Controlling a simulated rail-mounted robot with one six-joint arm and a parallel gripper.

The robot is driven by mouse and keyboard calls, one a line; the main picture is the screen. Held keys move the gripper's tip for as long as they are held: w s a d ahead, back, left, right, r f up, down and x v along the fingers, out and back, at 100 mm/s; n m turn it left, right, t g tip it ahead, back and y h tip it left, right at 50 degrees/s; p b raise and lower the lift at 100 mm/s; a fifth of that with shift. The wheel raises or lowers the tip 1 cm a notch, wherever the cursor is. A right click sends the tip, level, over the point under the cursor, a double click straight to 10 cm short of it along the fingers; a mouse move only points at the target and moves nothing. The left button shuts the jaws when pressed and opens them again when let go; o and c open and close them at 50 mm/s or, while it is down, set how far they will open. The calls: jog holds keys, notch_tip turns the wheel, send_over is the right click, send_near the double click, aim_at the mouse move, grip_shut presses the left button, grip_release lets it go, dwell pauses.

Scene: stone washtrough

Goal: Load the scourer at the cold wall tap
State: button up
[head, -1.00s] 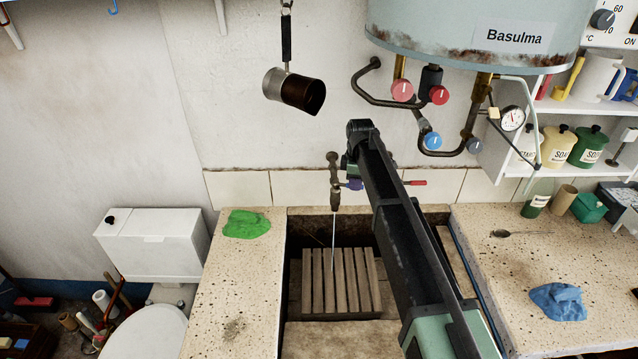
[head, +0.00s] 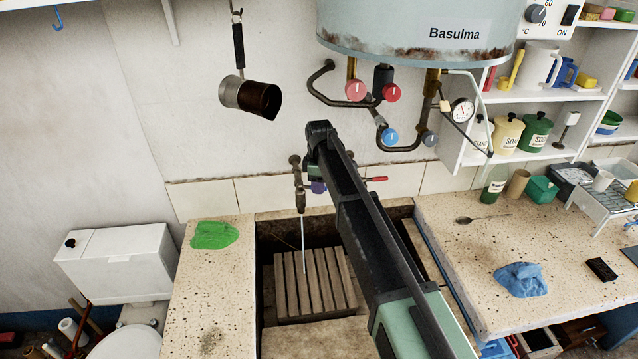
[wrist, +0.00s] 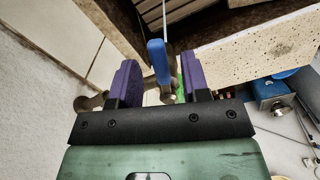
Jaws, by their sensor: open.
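The cold wall tap (head: 299,180) is on the tiled wall above the trough, with a thin stream of water (head: 304,248) falling from its spout. In the wrist view a blue lever (wrist: 157,58) stands between the purple fingers of my gripper (wrist: 160,70). The gripper is open, with gaps on both sides of the lever. In the head view my arm hides most of the gripper, and a purple finger shows beside the tap. I cannot tell for certain which thing is the scourer; a dark block (head: 601,269) lies on the right counter.
A wooden slatted rack (head: 312,284) lies in the trough below the water. A crumpled green cloth (head: 214,235) is on the left ledge and a blue cloth (head: 522,279) on the right counter. A red lever (head: 376,179) and the boiler pipes are close to my arm.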

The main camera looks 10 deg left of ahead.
notch_tip(320, 180, up, 11)
jog(key=p, duration=1)
jog(key=shift+f, duration=0.2)
jog(key=s+d+f+m+b, duration=0.5)
jog(key=s+d, duration=0.3)
jog(key=s, duration=0.3)
jog(key=s+d+f+m+b, duration=0.5)
jog(key=s+d, duration=0.4)
jog(key=s, duration=0.2)
jog(key=s+d+f+m+b, duration=0.5)
jog(key=s+d+m, duration=0.2)
jog(key=s, duration=0.4)
jog(key=shift+d+f+b, duration=0.3)
jog(key=shift+d+b, duration=0.05)
jog(key=shift+d, duration=0.5)
